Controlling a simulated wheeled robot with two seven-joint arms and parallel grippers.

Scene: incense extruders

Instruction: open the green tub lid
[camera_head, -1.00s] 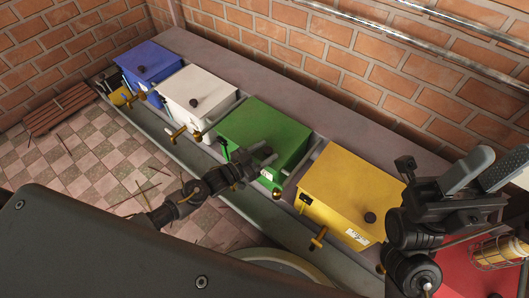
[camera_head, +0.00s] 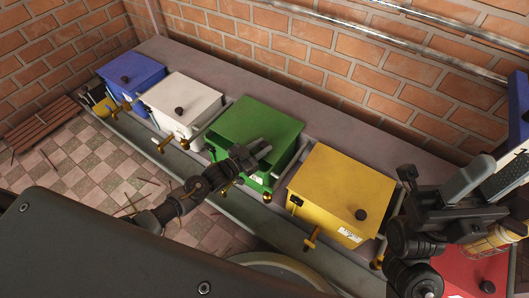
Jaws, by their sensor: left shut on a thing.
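The green tub (camera_head: 262,180) stands in the row between the white and yellow tubs. Its green lid (camera_head: 252,118) looks slightly raised and tilted, with its front edge up and a dark gap under it. My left gripper (camera_head: 256,154) is at the front part of the lid and is shut on the lid's knob; the fingers hide the knob. My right gripper (camera_head: 485,183) is at the right, above the red tub, with its fingers apart and nothing between them.
The white tub (camera_head: 190,98), the blue tub (camera_head: 132,68) and the yellow tub (camera_head: 332,180) have closed lids with dark knobs. The red tub (camera_head: 470,275) is partly hidden by my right arm. A brick wall (camera_head: 330,60) runs behind the row.

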